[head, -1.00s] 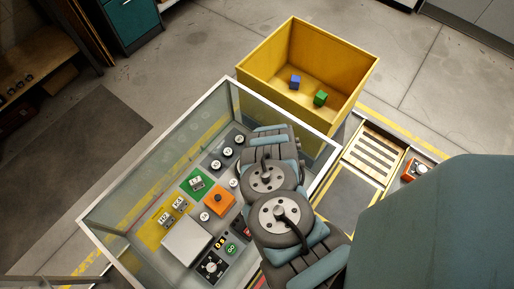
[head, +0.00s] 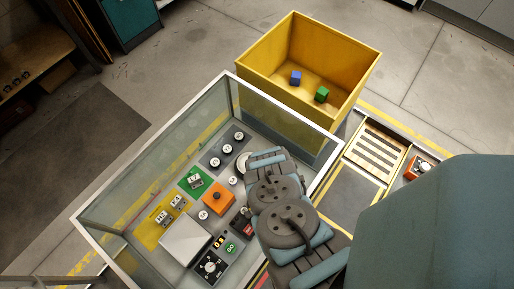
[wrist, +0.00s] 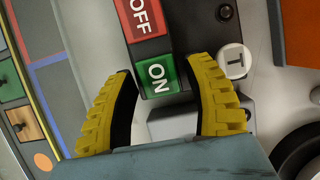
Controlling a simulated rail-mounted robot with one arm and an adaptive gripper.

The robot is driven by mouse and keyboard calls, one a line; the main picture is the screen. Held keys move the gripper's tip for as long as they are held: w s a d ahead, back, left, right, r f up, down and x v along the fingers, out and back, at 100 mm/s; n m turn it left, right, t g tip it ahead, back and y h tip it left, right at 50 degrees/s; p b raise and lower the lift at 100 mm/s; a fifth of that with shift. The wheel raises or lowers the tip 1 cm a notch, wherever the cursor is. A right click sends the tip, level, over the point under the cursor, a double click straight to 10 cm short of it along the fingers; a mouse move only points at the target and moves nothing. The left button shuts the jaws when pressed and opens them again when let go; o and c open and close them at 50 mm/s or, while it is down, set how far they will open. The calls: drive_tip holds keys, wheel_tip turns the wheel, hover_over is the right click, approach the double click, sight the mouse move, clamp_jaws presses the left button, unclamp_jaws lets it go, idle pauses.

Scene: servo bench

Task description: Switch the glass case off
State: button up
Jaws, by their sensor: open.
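The glass case (head: 150,165) is an open-topped box with clear walls and a pale frame, with a panel of controls inside. In the wrist view a rocker switch has a red OFF half (wrist: 143,18) and a green ON half (wrist: 158,77). My gripper (wrist: 164,72) is open, with one yellow finger on each side of the ON end. Nothing is held between the fingers. Whether they touch the switch I cannot tell. In the head view my arm covers part of the panel, and my fingers are hidden.
An orange block with a dark button (head: 217,196), a pale square plate (head: 186,240) and a dial (head: 209,267) sit on the panel. A round T button (wrist: 235,62) is close to the right finger. A yellow bin (head: 310,110) with two cubes stands behind the case.

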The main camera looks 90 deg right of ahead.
drive_tip(key=c, duration=0.9)
drive_tip(key=shift+r, duration=0.1)
drive_tip(key=shift+r+p, duration=0.25)
drive_tip(key=shift+p, duration=0.85)
drive_tip(key=h+p, duration=0.1)
drive_tip(key=p, duration=0.1)
drive_tip(key=g+h+p, duration=0.1)
drive_tip(key=p, duration=0.2)
drive_tip(key=shift+a+r, duration=0.25)
drive_tip(key=shift+r, duration=0.05)
drive_tip(key=shift+w+r+g+h+p, duration=0.1)
drive_tip(key=shift+w+g+h+p, duration=0.05)
drive_tip(key=shift+g+h+p, duration=0.5)
drive_tip(key=shift+a+g+h+p, duration=0.1)
drive_tip(key=shift+g+h+p, duration=0.15)
drive_tip(key=shift+h+p, duration=0.1)
drive_tip(key=shift+c, duration=0.2)
